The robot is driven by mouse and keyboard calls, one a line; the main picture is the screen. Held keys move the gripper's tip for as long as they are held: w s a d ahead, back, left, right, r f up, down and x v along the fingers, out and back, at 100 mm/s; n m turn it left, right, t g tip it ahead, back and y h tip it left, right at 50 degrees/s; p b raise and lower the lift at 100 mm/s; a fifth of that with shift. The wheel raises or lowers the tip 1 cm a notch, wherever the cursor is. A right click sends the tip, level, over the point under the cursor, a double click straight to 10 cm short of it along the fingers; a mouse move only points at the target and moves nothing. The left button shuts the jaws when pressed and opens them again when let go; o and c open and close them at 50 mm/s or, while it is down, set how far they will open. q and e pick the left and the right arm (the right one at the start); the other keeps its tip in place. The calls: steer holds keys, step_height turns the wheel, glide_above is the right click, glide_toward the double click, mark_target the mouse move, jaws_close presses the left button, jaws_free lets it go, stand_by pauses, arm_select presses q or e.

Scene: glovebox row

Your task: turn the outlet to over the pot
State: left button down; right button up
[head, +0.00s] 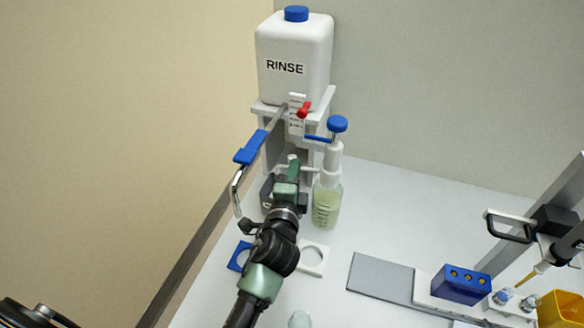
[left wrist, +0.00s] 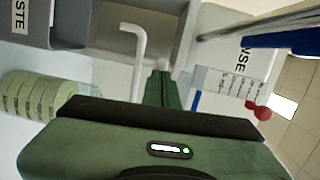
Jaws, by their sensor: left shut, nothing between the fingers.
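The white outlet tube (head: 309,169) sticks out to the left from the dispenser on a bottle of pale green liquid (head: 326,206). In the left wrist view the outlet (left wrist: 137,62) is a bent white tube beside the fingers. My left gripper (head: 292,172) is shut and empty, left of the dispenser; its closed fingertips (left wrist: 163,80) lie close to the tube, and I cannot tell whether they touch. A grey box (head: 266,188), partly hidden behind the gripper, may be the pot; its label in the left wrist view (left wrist: 70,22) reads "WASTE" in part. My right gripper is out of view.
A blue-handled lever (head: 251,147) rises left of my arm. A grey mat (head: 380,277) and blue block (head: 461,285) are right.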

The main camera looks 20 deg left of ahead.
arm_select(q)
steer(key=shift+w+a, duration=0.25)
steer(key=shift+w, duration=0.55)
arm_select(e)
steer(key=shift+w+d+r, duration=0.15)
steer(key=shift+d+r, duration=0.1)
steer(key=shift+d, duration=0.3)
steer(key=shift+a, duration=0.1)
arm_select(q)
steer(key=shift+p, duration=0.3)
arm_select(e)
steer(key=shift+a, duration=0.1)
